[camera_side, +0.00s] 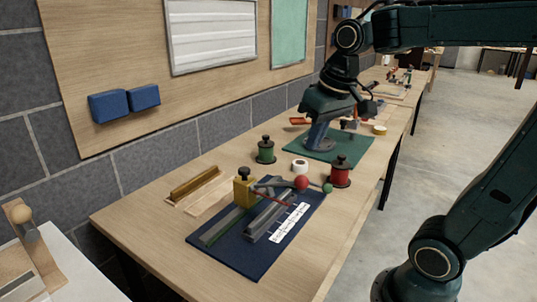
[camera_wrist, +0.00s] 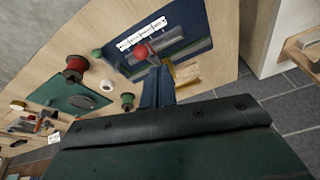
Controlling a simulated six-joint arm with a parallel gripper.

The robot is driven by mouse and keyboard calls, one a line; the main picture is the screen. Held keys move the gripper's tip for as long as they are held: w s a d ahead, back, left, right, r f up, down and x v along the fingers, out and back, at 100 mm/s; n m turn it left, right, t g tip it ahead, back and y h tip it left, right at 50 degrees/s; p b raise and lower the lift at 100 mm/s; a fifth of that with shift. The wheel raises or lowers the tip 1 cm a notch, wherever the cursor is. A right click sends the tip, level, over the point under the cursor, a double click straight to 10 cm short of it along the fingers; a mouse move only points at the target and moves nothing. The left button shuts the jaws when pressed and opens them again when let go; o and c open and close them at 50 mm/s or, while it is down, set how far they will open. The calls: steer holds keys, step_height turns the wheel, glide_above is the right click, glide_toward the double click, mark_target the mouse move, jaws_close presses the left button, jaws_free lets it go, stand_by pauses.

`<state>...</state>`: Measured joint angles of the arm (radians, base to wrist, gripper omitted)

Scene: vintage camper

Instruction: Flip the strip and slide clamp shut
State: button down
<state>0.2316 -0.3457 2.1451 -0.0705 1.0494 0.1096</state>
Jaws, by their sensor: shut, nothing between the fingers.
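A navy board (camera_side: 220,248) on the bench carries the clamp fixture; it also shows in the wrist view (camera_wrist: 200,28). On it are grey rails (camera_side: 265,222), a yellow block (camera_side: 243,192) with a black knob, and a white marked strip (camera_side: 290,222), which also shows in the wrist view (camera_wrist: 140,33). A red ball knob (camera_side: 301,182) and a green ball knob (camera_side: 327,188) are on levers at its far end. My gripper (camera_side: 316,146) points down, shut and empty, beyond the fixture in the side view. Its blue fingers (camera_wrist: 155,72) partly hide the board in the wrist view.
A green spool (camera_side: 265,150), a red spool (camera_side: 340,172) and a white tape roll (camera_side: 300,165) stand close behind the fixture. A green mat (camera_side: 345,150) lies farther back. A wooden piece with a brass-coloured bar (camera_side: 195,183) lies to the left. The front bench edge is clear.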

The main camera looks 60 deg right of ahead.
steer(key=w+d+f+m+g, duration=0.15)
steer(key=w+d, duration=0.25)
steer(key=d, duration=0.4)
steer(key=w+d+f+m+g+y, duration=0.1)
steer(key=w+d+f+m, duration=0.2)
steer(key=d, duration=0.4)
steer(key=w+d+f+m+g, duration=0.2)
steer(key=w+d+f, duration=0.15)
steer(key=d, duration=0.45)
steer(key=d+f+m+y, duration=0.1)
steer(key=d+f, duration=0.4)
steer(key=d, duration=0.3)
steer(key=shift+s+d+f+y, duration=0.3)
steer(key=shift+s+d+f, duration=0.05)
steer(key=shift+s, duration=0.1)
steer(key=shift+m, duration=0.25)
steer(key=x, duration=1)
steer(key=shift+s, duration=0.1)
steer(key=shift+s+a+f, duration=0.2)
steer(key=shift+s+a, duration=0.35)
steer(key=shift+a, duration=0.25)
steer(key=shift+s+a+f, duration=0.15)
steer(key=shift+s+a, duration=0.4)
steer(key=shift+a, duration=0.25)
